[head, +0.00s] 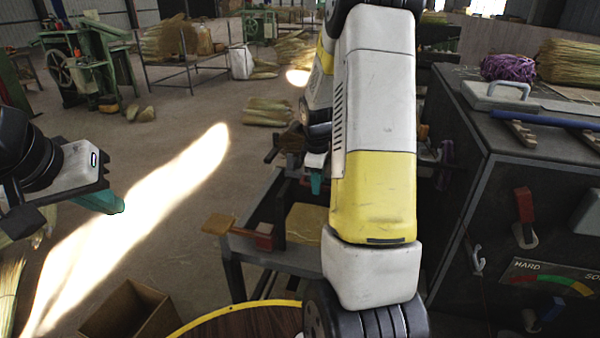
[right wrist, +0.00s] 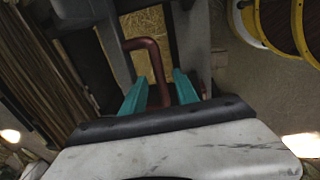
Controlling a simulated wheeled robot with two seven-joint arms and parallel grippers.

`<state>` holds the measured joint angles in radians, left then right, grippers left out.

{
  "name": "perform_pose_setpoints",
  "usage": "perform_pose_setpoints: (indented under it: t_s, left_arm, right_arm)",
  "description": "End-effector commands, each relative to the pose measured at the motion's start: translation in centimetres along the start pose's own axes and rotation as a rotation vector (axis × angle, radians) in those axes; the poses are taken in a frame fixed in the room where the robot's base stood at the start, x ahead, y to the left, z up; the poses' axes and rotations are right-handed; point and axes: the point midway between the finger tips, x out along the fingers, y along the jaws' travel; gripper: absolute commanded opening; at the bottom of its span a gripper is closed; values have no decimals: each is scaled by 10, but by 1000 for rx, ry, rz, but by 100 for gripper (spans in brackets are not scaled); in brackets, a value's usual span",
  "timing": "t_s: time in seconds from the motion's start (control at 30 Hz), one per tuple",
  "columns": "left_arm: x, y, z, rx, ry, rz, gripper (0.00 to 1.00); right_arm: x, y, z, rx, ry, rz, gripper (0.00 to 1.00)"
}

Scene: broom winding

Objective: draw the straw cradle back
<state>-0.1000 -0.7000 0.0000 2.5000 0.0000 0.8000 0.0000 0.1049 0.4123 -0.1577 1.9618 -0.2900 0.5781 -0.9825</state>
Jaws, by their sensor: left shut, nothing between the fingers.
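My left gripper (head: 100,202), with teal fingers, is shut and empty above the floor at the left of the head view. My right arm crosses the middle of the head view and hides much of the bench; a teal finger of my right gripper (head: 316,183) shows beside it. In the right wrist view my right gripper (right wrist: 160,85) is open, with a bent red-brown handle (right wrist: 155,62) between its fingers. I cannot tell whether they touch it. Straw (right wrist: 148,22) lies beyond the handle, between grey rails; I take this as the straw cradle, mostly hidden.
A dark metal bench (head: 290,262) carries a yellowish block (head: 305,224) and a red clamp-like part (head: 264,236). A dark cabinet (head: 500,200) stands at the right. An open cardboard box (head: 130,312) and a round wooden top (head: 245,322) are in front. The floor at left is mostly free.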

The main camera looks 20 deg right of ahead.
Motion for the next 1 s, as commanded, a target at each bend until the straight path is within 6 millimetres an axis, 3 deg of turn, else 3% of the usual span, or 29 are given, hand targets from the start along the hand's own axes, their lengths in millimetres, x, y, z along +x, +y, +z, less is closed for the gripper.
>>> perform_pose_setpoints:
  t_s: [0.17,0.3,0.37,1.0]
  left_arm:
    - [0,0,0,0,0,0,0]
    - [0,0,0,0,0,0,0]
    - [0,0,0,0,0,0,0]
    - [0,0,0,0,0,0,0]
  right_arm:
    - [0,0,0,1,0,0,36]
    - [0,0,0,1,0,0,9]
    - [0,0,0,1,0,0,0]
    - [-1,0,0,1,1,1,0]
